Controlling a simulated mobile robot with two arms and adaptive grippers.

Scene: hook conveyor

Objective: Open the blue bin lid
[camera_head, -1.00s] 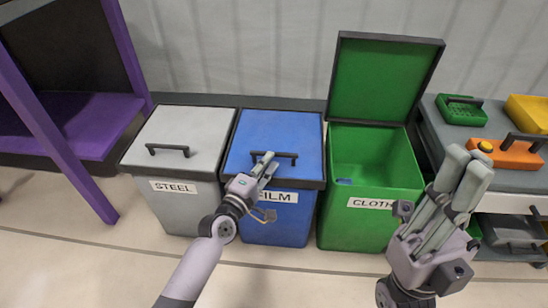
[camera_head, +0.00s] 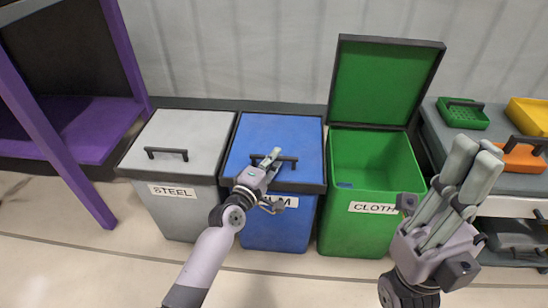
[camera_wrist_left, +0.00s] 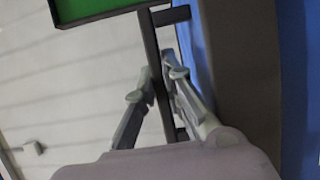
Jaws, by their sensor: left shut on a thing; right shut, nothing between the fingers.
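The blue bin (camera_head: 270,232), marked FILM, stands between the grey and green bins. Its blue lid (camera_head: 272,134) lies flat and closed, with a dark bar handle (camera_head: 288,159) near the front edge. My left gripper (camera_head: 270,157) reaches over the front of the lid and is shut on this handle. In the left wrist view the dark handle (camera_wrist_left: 158,70) runs between the fingers of my left gripper (camera_wrist_left: 153,82). My left wrist hides part of the FILM label. My right gripper (camera_head: 476,150) is shut and empty, pointing up in front of the green bin's right side.
The grey STEEL bin (camera_head: 160,210) is closed at left. The green CLOTH bin (camera_head: 345,225) stands open, its lid (camera_head: 385,80) upright behind it. A purple shelf (camera_head: 70,130) is at far left. A grey cart (camera_head: 440,125) with coloured trays is at right.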

